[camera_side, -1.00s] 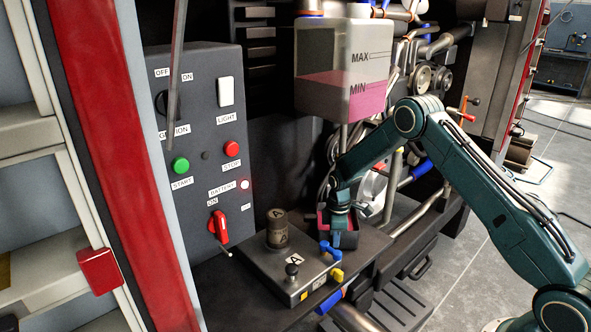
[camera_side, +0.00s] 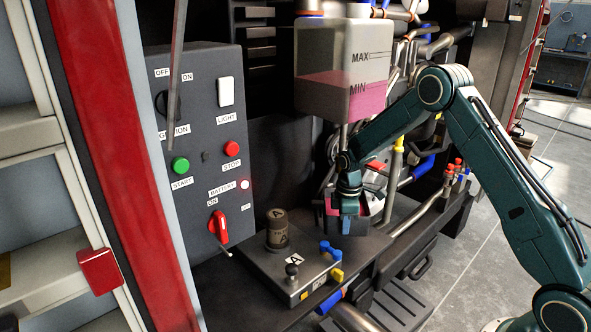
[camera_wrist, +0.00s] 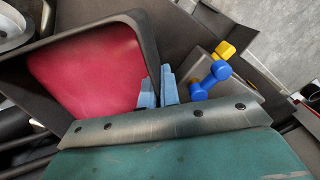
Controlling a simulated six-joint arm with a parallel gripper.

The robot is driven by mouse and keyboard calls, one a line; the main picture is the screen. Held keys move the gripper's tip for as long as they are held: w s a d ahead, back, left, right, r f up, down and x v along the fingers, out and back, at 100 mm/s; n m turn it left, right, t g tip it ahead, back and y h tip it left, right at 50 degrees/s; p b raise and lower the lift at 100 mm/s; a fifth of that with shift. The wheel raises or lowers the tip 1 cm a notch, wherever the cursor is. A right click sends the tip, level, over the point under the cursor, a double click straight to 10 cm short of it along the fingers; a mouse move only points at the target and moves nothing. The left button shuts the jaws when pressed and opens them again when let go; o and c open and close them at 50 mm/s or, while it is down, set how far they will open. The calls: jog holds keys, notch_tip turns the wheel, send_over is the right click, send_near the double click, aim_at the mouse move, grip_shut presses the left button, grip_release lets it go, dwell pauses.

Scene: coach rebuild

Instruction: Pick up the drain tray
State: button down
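The drain tray (camera_side: 358,227) is a dark open box with pinkish-red liquid in it. It is in the middle of the side view, behind the plate with the blue and yellow fittings. My gripper (camera_side: 349,207) is at the tray's near wall. In the wrist view, the tray's dark rim (camera_wrist: 148,50) runs between the light blue fingers of my gripper (camera_wrist: 158,88), one inside and one outside. The fingers look closed on this wall. The gap under the tray is hard to judge.
A plate (camera_side: 262,266) with a cylinder marked A (camera_side: 277,232) and a blue fitting (camera_side: 330,250) stands to the left. A reservoir (camera_side: 345,70) hangs above. Pipes and hoses (camera_side: 440,192) crowd the right. A stepped tread (camera_side: 395,300) is below.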

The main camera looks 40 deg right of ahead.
jog(key=s, duration=1.6)
jog(key=shift+s, duration=0.35)
jog(key=shift+w+r, duration=0.1)
jog(key=w+a+r+m, duration=0.4)
jog(key=w+m, duration=0.3)
jog(key=m, duration=0.2)
jog(key=shift+w+a, duration=0.4)
dwell(0.3)
jog(key=shift+r, duration=0.1)
jog(key=a, duration=0.7)
